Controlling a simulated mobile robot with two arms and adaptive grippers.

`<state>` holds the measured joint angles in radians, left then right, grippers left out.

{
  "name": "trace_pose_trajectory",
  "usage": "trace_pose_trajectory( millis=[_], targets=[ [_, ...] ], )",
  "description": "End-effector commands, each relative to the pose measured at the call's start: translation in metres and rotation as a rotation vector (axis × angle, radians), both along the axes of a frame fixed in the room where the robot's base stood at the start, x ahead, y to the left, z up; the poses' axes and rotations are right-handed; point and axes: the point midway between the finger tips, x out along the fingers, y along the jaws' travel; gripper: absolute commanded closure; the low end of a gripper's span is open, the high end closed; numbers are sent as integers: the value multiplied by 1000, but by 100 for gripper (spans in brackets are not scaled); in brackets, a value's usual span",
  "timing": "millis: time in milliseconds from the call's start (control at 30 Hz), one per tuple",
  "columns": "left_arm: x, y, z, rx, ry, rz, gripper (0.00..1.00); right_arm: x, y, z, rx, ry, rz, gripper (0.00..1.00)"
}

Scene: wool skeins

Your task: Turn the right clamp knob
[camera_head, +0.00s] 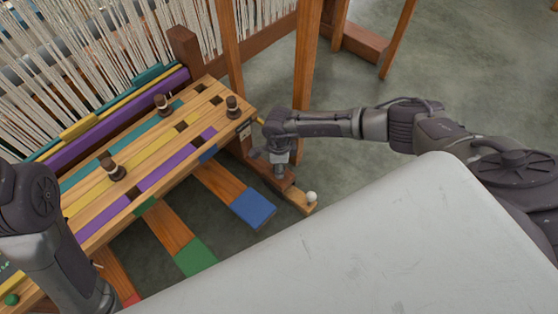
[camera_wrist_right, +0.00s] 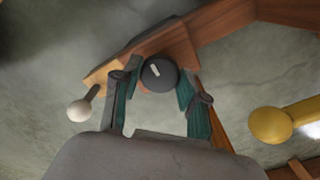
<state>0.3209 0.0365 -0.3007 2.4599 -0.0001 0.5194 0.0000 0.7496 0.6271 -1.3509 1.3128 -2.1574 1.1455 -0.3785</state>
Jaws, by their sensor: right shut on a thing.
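The right clamp knob (camera_wrist_right: 158,74) is dark and round with a short white mark, seen in the right wrist view against a wooden beam. My right gripper (camera_wrist_right: 160,88) is shut on it, one teal-padded finger on each side. In the head view my right gripper (camera_head: 279,168) points down beside the loom's right end, and the knob is hidden there. My left arm comes in at the lower left of the head view, and its gripper is out of sight.
A white ball-ended handle (camera_head: 311,197) is close by; it also shows in the right wrist view (camera_wrist_right: 78,110). A yellow knob (camera_wrist_right: 270,125) is at the right there. Wooden spools (camera_head: 113,168) stand on the striped bench (camera_head: 90,192). Colour-tipped treadles (camera_head: 252,209) lie below.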

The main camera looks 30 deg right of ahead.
Motion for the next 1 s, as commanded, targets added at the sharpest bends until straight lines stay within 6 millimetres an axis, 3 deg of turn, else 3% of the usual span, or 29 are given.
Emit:
trace_pose_trajectory(
  millis=[367, 400, 500, 833, 1000],
  targets=[
    [-1, 1, 0, -1, 0, 0, 100, 1, 0, 1, 1, -2, 2, 92],
    [-1, 1, 0, -1, 0, 0, 100, 1, 0, 1, 1, -2, 2, 50],
    [-2, 1, 0, -1, 0, 0, 100, 1, 0, 1, 0, -1, 2, 34],
    [-1, 1, 0, -3, 2, 2, 100, 0, 0, 2, 1, 0, 2, 32],
    [-1, 1, 0, -2, 0, 1, 100, 1, 0, 20, 2, -3, 3, 32]
  ],
)
